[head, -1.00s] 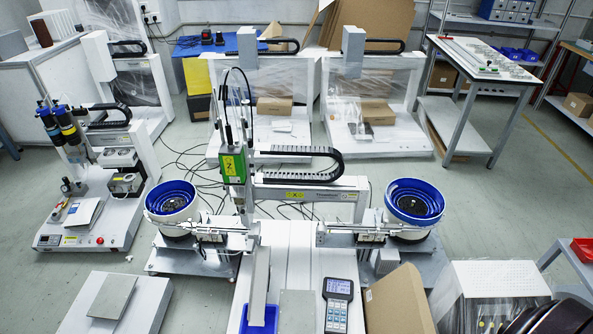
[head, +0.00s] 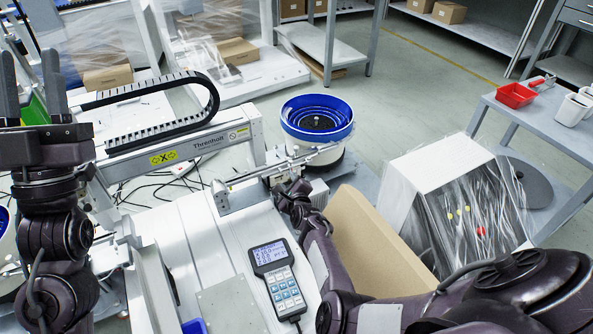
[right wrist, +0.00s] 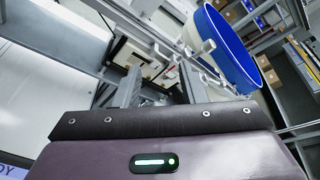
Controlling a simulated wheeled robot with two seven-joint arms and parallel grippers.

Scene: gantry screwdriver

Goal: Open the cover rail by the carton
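The rail (head: 262,172) by the carton is a thin metal track with a bracket, running from the blue-lined bowl feeder (head: 318,122) toward the white platform. It looks level; its cover cannot be told apart. The brown carton (head: 372,238) stands open just right of the platform. My right gripper (head: 291,188) is at the near side of the rail, close below it; contact cannot be told. In the right wrist view, two grey fingers (right wrist: 162,84) stand apart with rail parts beyond them. My left gripper (head: 30,75) is raised at the far left, fingers up, open and empty.
A handheld controller (head: 272,265) and a grey plate (head: 232,305) lie on the white platform (head: 190,235). A black cable chain (head: 150,100) and gantry beam (head: 180,145) stand behind. A plastic-wrapped white box (head: 455,205) is right of the carton.

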